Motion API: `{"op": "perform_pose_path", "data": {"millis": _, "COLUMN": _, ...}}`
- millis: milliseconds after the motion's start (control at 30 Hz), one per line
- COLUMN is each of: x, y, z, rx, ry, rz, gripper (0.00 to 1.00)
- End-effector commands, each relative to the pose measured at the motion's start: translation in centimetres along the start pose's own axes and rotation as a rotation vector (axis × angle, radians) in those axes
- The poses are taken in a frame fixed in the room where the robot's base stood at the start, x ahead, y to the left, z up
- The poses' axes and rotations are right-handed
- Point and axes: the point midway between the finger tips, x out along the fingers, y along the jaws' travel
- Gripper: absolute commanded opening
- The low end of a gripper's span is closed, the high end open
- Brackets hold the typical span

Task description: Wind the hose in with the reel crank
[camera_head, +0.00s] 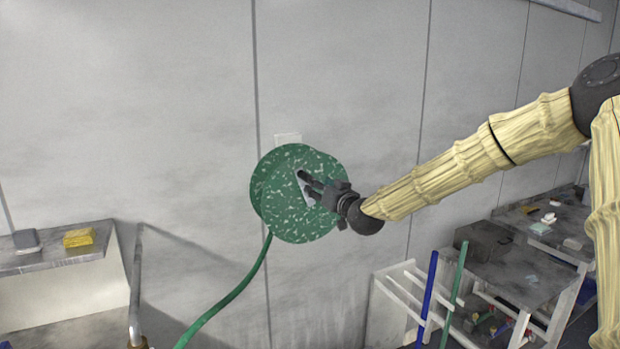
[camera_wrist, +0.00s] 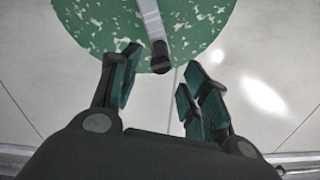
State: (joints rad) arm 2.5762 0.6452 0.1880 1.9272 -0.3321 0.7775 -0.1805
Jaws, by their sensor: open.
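The hose reel (camera_head: 292,218) is a green, white-speckled disc on the wall, and it fills the top of the wrist view (camera_wrist: 95,22). A pale metal crank arm (camera_wrist: 150,18) runs across its face and ends in a dark knob (camera_wrist: 159,56). My gripper (camera_head: 308,180) is in front of the reel. In the wrist view my gripper (camera_wrist: 158,85) is open, with the knob just beyond and between its fingertips, and nothing is held. The green hose (camera_head: 232,295) hangs from the reel's lower left and runs down out of view.
A shelf at left (camera_head: 75,258) holds a yellow sponge (camera_head: 78,237) and a grey block (camera_head: 26,240). A metal pipe (camera_head: 135,290) stands beside it. At lower right are a white rack (camera_head: 398,290) with blue and green poles and a cluttered bench (camera_head: 515,272). The wall around the reel is clear.

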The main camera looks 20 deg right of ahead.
Motion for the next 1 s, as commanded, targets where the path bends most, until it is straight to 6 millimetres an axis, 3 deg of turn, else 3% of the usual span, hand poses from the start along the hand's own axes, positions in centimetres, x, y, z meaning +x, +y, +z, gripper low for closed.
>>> {"op": "perform_pose_path", "data": {"millis": 500, "x": 5.6, "y": 0.0, "z": -0.1, "rx": -0.001, "ry": -0.001, "rz": 0.0, "gripper": 0.46}}
{"op": "perform_pose_path", "data": {"millis": 1000, "x": 7.2, "y": 0.0, "z": 0.1, "rx": 0.0, "ry": -0.001, "rz": 0.0, "gripper": 0.46}}
